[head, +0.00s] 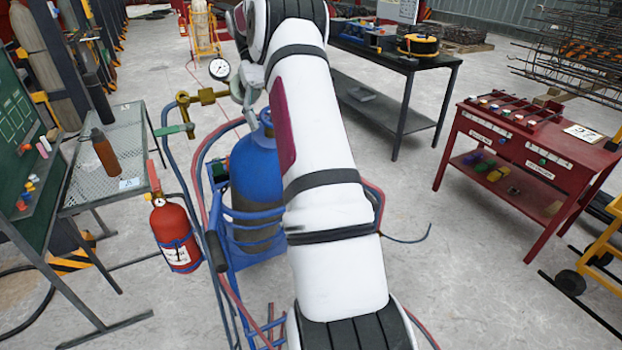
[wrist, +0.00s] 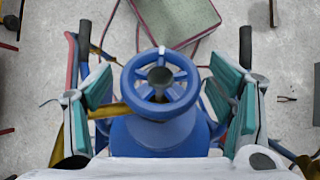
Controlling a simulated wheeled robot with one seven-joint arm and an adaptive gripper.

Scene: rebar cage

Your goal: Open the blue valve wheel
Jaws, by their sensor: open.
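The blue valve wheel (wrist: 160,78) shows in the wrist view, a spoked ring on top of the blue gas cylinder (wrist: 155,140). My gripper (wrist: 170,100) is open, with one teal-padded finger on each side of the wheel and a clear gap to both. In the head view the blue cylinder (head: 255,175) stands in a blue cart (head: 255,250), partly behind my arm. My gripper (head: 252,85) shows there only in part, above the cylinder, and the valve wheel is hard to make out behind it.
A pressure gauge (head: 219,69) and brass regulator (head: 205,97) stick out left of the cylinder top. A red fire extinguisher (head: 175,235) is on the cart's left. A mesh table (head: 110,165) is at left, a red workbench (head: 520,165) at right.

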